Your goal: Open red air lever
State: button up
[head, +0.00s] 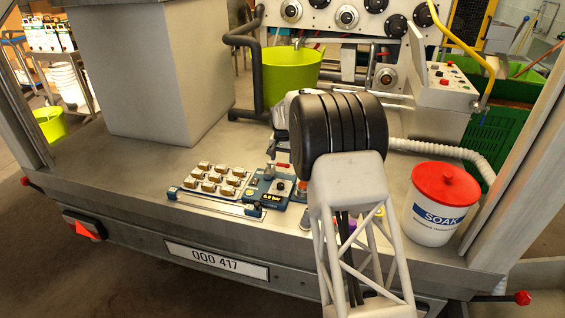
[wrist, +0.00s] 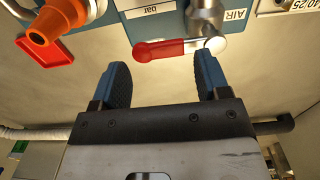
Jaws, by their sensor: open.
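The red air lever (wrist: 170,50) lies almost level across the upper middle of the wrist view. Its metal pivot end is at the right, under a round metal fitting (wrist: 205,18) beside the AIR label. My gripper (wrist: 162,76) is open and empty, with its two blue fingers spread just short of the lever. The right fingertip is near the pivot end; I cannot tell whether it touches. In the head view the blue control unit (head: 268,197) reads 6.0 bar. My arm hides my fingers there, and I cannot make out the lever for sure.
An orange knob (wrist: 62,20) with a red tab sits left of the lever. In the head view, a tray of small brown-topped blocks (head: 216,180) lies left of the unit. A white SOAK bucket (head: 432,222) with a red lid stands at right.

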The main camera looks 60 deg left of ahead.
jog(key=shift+f, duration=1.2)
jog(key=shift+c, duration=0.4)
jog(key=c, duration=0.9)
